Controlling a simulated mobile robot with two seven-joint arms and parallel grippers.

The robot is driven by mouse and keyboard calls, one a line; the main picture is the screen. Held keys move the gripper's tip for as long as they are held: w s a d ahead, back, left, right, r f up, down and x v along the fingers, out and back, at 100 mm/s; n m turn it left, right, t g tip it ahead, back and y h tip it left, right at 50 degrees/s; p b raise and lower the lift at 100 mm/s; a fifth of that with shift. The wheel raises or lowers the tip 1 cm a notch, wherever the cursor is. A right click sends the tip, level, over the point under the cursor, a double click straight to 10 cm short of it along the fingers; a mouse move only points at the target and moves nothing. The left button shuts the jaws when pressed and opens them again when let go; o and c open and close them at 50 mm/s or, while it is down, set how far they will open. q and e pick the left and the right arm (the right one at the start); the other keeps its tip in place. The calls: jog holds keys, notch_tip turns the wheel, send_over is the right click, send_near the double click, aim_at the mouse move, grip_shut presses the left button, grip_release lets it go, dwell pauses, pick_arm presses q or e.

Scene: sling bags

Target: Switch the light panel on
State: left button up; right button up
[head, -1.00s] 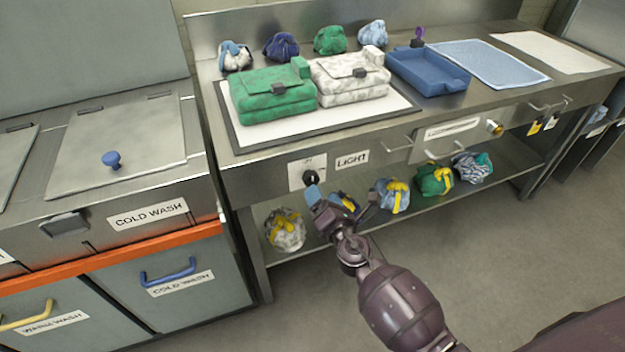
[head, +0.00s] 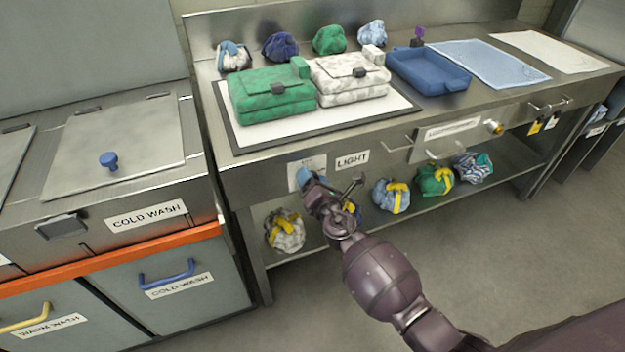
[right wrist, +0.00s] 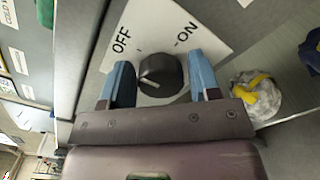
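The light panel (head: 318,128) is a flat white surface in a dark frame on the steel bench, under a green bag and a white bag. Its switch plate (head: 315,163) is on the bench front beside the LIGHT label (head: 352,161). In the right wrist view a black round knob (right wrist: 161,75) sits on the plate between OFF and ON. My right gripper (head: 328,184) is open, its blue fingers on either side of the knob in the wrist view (right wrist: 160,82). A gap shows between fingers and knob. In the head view my gripper hides the knob. My left gripper is not in view.
Several tied bundles lie on the lower shelf, one (head: 285,230) close below my right gripper. A bar handle (head: 398,146) juts from the bench front. The cold wash unit (head: 145,215) stands to the left.

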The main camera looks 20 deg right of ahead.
jog(key=c, duration=0.6)
jog(key=shift+c, duration=0.2)
